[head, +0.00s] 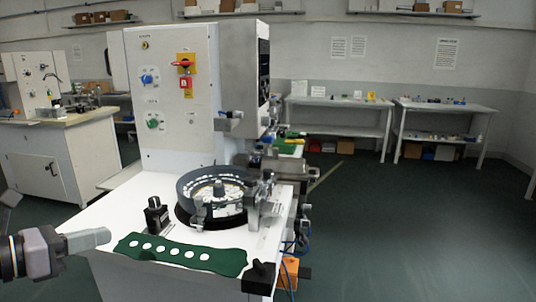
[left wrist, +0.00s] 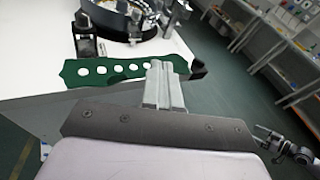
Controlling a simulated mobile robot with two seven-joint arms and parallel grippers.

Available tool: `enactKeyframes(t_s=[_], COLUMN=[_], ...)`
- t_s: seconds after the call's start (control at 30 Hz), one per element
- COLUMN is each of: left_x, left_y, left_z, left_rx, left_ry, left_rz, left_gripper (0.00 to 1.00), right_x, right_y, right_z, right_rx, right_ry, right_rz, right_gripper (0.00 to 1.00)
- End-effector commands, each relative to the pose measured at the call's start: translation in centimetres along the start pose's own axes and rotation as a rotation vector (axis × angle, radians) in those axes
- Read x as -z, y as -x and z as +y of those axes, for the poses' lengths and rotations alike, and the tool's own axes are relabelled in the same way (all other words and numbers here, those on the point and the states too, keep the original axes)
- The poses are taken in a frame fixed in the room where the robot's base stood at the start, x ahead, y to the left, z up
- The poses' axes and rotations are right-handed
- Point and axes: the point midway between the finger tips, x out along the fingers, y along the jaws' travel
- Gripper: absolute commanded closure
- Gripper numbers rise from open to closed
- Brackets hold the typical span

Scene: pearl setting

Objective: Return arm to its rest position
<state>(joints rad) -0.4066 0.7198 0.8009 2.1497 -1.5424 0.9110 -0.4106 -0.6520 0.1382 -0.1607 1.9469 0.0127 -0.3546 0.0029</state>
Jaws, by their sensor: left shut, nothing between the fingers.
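My left gripper (head: 104,238) comes in from the left edge of the head view. Its fingers are shut with nothing between them. They are at the front left of the white machine table, near the left end of the green plate. In the left wrist view the closed fingers (left wrist: 163,85) point toward the table edge. The green plate (head: 222,261) lies flat on the white table and has a row of several round white spots. It also shows in the left wrist view (left wrist: 83,76). My right gripper does not show in the head view.
A round dark bowl feeder (head: 188,190) stands on the table behind the plate, with a small black block (head: 156,215) to its left. A black bracket (head: 260,274) sits at the front right corner. The tall white cabinet (head: 165,90) rises behind. Open floor (head: 400,230) lies to the right.

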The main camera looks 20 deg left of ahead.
Motion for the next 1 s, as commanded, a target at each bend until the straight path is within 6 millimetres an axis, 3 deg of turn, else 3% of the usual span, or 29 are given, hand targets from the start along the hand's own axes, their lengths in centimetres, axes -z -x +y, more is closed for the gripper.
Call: enactKeyframes(t_s=[0.03, 0.13, 0.27, 0.37, 0.57, 0.7, 0.83, 1.0], left_x=[1.5, 3.0, 5.8, 9.1, 19.4, 27.5, 32.2, 34.7], left_y=[-1.1, -2.4, -3.8, -4.8, -6.7, -7.5, -7.6, -7.5], left_z=[-1.3, -3.0, -3.9, -4.1, -6.5, -11.5, -16.3, -19.7], left_rx=[0.065, 0.151, 0.196, 0.177, -0.011, -0.248, -0.444, -0.581], left_ry=[0.175, 0.507, 0.972, 1.347, 2.112, 2.584, 2.853, 2.999], left_rz=[-0.049, -0.166, -0.294, -0.373, -0.454, -0.428, -0.369, -0.316], left_gripper=[1.0, 1.0, 1.0, 1.0, 1.0, 1.0, 1.0, 1.0], right_x=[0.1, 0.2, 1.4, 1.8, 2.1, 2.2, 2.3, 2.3], right_y=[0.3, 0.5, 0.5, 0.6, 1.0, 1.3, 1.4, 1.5], right_z=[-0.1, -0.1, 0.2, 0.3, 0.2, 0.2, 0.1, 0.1], right_rx=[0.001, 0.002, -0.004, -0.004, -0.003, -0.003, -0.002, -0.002], right_ry=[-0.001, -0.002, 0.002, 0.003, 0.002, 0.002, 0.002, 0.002], right_rz=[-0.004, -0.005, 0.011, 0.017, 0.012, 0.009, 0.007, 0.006], right_gripper=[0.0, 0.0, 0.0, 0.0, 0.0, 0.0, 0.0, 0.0])
